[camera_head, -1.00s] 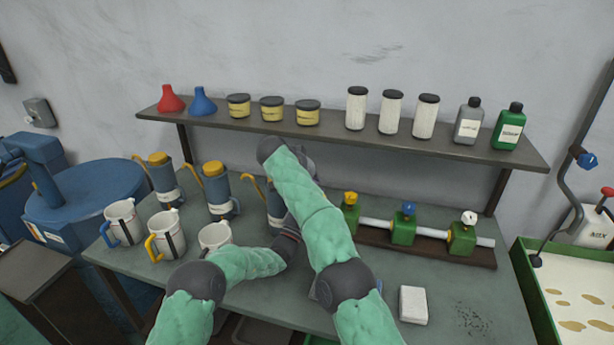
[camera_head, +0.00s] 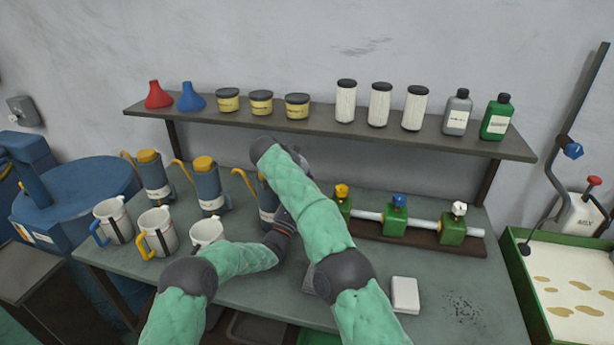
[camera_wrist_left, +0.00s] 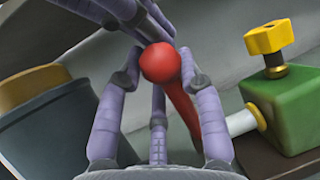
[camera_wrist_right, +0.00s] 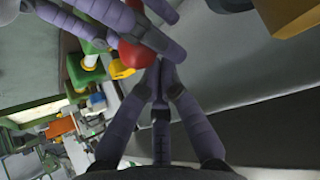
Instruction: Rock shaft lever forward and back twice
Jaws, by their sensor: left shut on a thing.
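The shaft lever shows in the left wrist view as a red ball knob (camera_wrist_left: 160,62) on a slanting red handle. My left gripper (camera_wrist_left: 158,75) is closed around the knob, with fingers on both sides of it. The red knob (camera_wrist_right: 130,58) also shows in the right wrist view, partly behind the left gripper's fingers. My right gripper (camera_wrist_right: 162,68) is right beside it, its fingertips drawn together with nothing visible between them. In the head view both hands are largely hidden behind my right forearm, and the lever cannot be seen.
Green valve blocks on a pipe (camera_head: 396,218) stand just right of the hands. Blue canisters with yellow lids (camera_head: 207,185) and white mugs (camera_head: 158,232) stand to the left. A shelf (camera_head: 330,125) runs behind.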

